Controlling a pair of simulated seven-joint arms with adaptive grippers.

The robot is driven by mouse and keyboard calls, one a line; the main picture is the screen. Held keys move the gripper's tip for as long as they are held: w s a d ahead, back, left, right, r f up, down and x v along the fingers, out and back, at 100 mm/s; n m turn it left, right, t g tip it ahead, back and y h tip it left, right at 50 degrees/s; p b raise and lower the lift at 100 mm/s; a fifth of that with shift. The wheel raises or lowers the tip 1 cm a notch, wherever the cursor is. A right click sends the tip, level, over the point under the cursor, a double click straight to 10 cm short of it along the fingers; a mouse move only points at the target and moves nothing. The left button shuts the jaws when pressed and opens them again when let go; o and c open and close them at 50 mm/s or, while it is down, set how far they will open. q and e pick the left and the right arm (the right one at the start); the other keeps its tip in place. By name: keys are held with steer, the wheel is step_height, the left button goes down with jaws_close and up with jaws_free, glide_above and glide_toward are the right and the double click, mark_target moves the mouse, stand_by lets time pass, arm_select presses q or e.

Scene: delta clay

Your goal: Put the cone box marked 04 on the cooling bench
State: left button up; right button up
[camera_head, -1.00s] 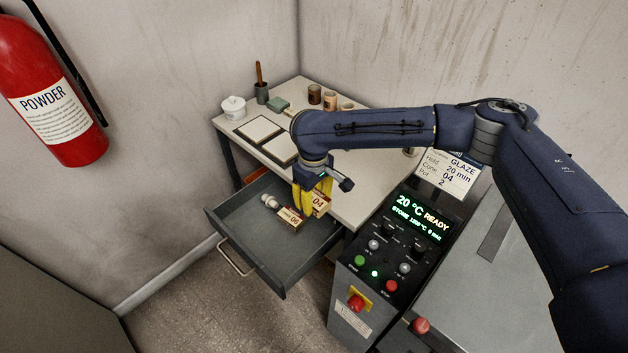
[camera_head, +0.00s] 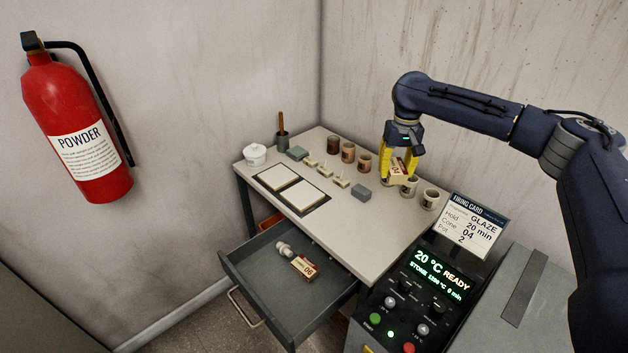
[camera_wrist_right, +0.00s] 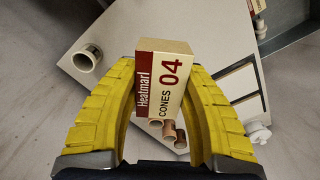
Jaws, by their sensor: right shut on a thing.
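The cone box marked 04 (camera_head: 397,167) is cream and dark red, and my right gripper (camera_head: 398,172) is shut on it above the right part of the cooling bench (camera_head: 375,221). In the right wrist view the box (camera_wrist_right: 163,85) sits between the yellow fingers (camera_wrist_right: 165,95), with "CONES 04" readable. In the head view the box is near the small pots at the bench's right side; its exact height above the bench is hard to tell. My left gripper is not in view.
An open drawer (camera_head: 334,292) below the bench holds a box marked 06 (camera_head: 305,266) and a pale bulb-shaped thing (camera_head: 284,248). Several cups (camera_head: 348,151), a grey block (camera_head: 361,192), two white tiles (camera_head: 299,194) and a lidded jar (camera_head: 255,154) stand on the bench. The bench's front middle is clear.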

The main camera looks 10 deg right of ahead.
mark_target(381, 223)
steer(key=shift+w+a, duration=0.2)
steer(key=shift+a, duration=0.2)
steer(key=shift+a+f, duration=0.1)
steer(key=shift+m, duration=0.3)
step_height(381, 223, down, 20)
steer(key=shift+r, duration=0.1)
steer(key=o, duration=1.2)
steer(key=shift+d, duration=0.2)
steer(key=shift+c, duration=0.2)
step_height(381, 223, up, 12)
